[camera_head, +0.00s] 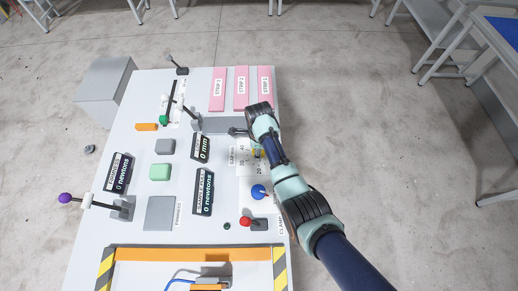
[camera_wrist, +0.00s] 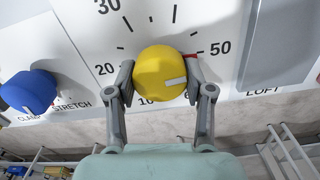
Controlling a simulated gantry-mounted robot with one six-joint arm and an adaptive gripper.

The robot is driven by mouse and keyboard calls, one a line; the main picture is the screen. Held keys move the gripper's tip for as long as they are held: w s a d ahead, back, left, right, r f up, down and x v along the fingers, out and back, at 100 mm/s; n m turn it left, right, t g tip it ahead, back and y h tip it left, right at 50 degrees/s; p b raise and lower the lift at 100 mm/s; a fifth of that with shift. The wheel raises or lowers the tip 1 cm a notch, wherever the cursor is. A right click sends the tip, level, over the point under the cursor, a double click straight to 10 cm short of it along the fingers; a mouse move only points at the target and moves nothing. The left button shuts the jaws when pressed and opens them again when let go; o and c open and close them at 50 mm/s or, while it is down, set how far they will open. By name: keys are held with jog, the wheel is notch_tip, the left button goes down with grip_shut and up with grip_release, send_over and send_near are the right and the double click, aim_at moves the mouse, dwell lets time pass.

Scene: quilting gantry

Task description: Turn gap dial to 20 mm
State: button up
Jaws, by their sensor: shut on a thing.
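The yellow gap dial (camera_wrist: 160,72) sits between the two fingers of my gripper (camera_wrist: 158,85), which is shut on it from both sides. A white pointer mark on the knob lies toward the right, on the side of the 50. A red mark shows beside the 50 on the panel scale. The printed 10, 20 and 30 run from below the knob up its left side. In the head view a small part of the yellow dial (camera_head: 259,153) shows beside my arm, which hides the rest.
A blue knob (camera_wrist: 30,90) stands left of the dial in the wrist view. In the head view, a red-tipped lever (camera_head: 246,221) is below it, a grey plate with a handle above. A display (camera_head: 201,148) reads 0 mm. Pink strips (camera_head: 241,88) lie at the panel's far end.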

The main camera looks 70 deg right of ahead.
jog(key=n+p, duration=0.2)
jog(key=n, duration=0.2)
jog(key=shift+r, duration=0.15)
jog(key=n+p, duration=0.1)
jog(key=n, duration=0.4)
jog(key=shift+n+p, duration=0.3)
jog(key=n, duration=0.4)
jog(key=shift+n+p, duration=0.3)
jog(key=shift+p, duration=0.05)
jog(key=n, duration=0.4)
jog(key=shift+w+n, duration=0.1)
jog(key=shift+n, duration=0.2)
jog(key=n, duration=0.4)
jog(key=shift+p, duration=0.4)
jog(key=n, duration=0.8)
jog(key=shift+n, duration=1.8)
jog(key=shift+n+p, duration=0.3)
